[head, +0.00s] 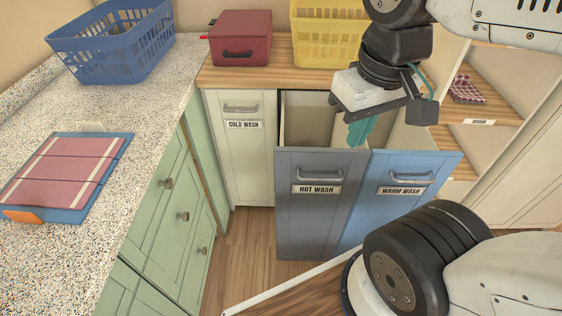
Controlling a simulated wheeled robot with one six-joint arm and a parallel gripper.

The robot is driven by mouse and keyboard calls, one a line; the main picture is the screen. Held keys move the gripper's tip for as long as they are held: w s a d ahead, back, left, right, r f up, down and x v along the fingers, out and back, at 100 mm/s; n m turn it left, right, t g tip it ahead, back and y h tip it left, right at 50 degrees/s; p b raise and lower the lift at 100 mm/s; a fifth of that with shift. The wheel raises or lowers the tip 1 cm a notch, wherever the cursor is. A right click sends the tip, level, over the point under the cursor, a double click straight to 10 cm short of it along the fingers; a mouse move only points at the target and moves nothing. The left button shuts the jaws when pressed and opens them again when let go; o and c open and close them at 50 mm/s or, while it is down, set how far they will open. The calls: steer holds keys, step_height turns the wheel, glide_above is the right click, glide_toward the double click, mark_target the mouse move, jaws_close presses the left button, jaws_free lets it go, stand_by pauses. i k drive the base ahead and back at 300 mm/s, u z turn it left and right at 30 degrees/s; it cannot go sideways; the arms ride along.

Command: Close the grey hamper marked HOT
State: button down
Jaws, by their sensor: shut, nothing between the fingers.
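The grey hamper (318,215) labelled HOT WASH stands open, its front pulled out from the cabinet line and its inside showing behind the top edge. It has a metal handle above its label. The blue hamper (395,210) labelled WARM WASH stands beside it on the right, also pulled out. The white hamper (243,160) labelled COLD WASH on the left is shut. My gripper (356,135) is shut and empty, with its teal fingers pointing down above the open hampers, near the top edge of the grey front. Whether it touches anything is not clear.
A wooden counter (275,77) above the hampers holds a red box (240,38) and a yellow basket (325,35). A speckled counter (60,260) with a blue basket (112,42) runs along the left. Open shelves (485,105) stand at right. Wooden floor (245,245) lies in front.

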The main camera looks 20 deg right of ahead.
mark_target(317, 180)
steer(key=u, duration=1.45)
steer(key=k, duration=0.95)
steer(key=z, duration=1.15)
